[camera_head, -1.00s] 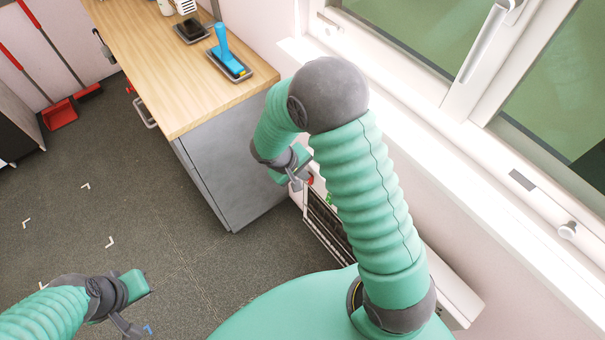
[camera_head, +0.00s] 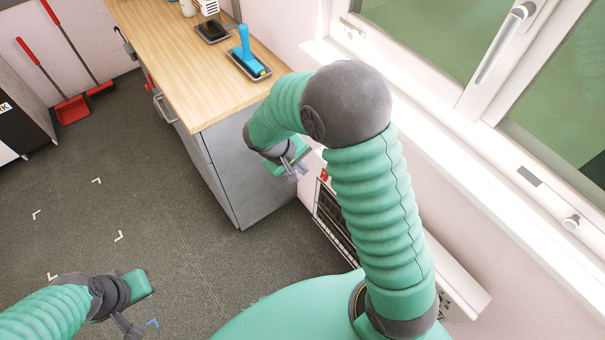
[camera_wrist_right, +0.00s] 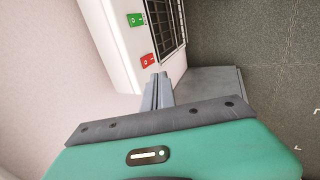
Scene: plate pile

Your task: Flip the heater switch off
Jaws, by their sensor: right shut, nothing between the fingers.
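The white heater (camera_head: 452,272) with a dark grille stands low against the wall under the window, partly hidden behind my right arm. In the right wrist view its white side panel (camera_wrist_right: 112,45) carries a green switch (camera_wrist_right: 135,19) and a red switch (camera_wrist_right: 148,60). My right gripper (camera_wrist_right: 158,80) is shut and empty. Its fingertips appear just below the red switch in that view; whether they touch it I cannot tell. In the head view the right gripper (camera_head: 296,172) is left of the heater's red switch (camera_head: 324,175). My left gripper (camera_head: 140,305) is low at the left, its jaws unclear.
A grey cabinet with a wooden top (camera_head: 195,70) stands close beyond the right gripper. A blue-handled tool (camera_head: 245,50) in a tray stands on it. A red dustpan (camera_head: 72,109) is by the far wall. The floor at left is open.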

